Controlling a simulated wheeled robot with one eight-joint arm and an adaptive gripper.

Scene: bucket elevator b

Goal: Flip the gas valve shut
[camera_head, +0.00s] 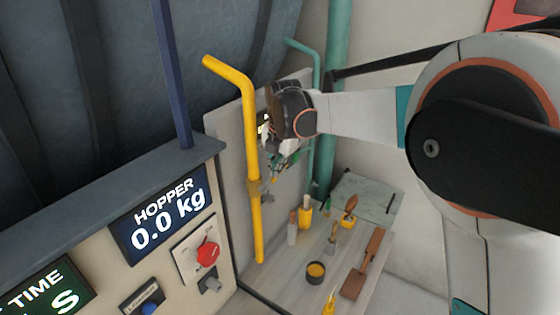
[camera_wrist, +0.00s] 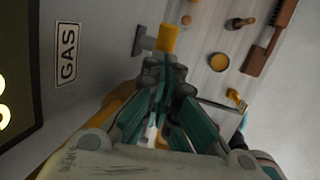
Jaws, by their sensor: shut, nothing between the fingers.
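The yellow gas pipe (camera_head: 251,130) runs down a grey panel in the head view. The gas valve (camera_head: 266,198) is a small grey handle on the pipe's lower part. In the wrist view the grey valve handle (camera_wrist: 143,42) juts left from the yellow pipe, near a "GAS" label (camera_wrist: 67,53). My gripper (camera_head: 275,178) is shut and empty, pointing down just above the valve and close to the pipe. In the wrist view my gripper's tips (camera_wrist: 165,75) lie a little below the valve handle. I cannot tell whether they touch the pipe.
A wooden bench (camera_head: 305,262) below holds a small dark cup (camera_head: 316,271), a brown scraper (camera_head: 363,265) and several other tools. The control panel with the hopper display (camera_head: 160,220) and red knob (camera_head: 208,253) stands left. A teal pipe (camera_head: 337,90) rises behind the gripper.

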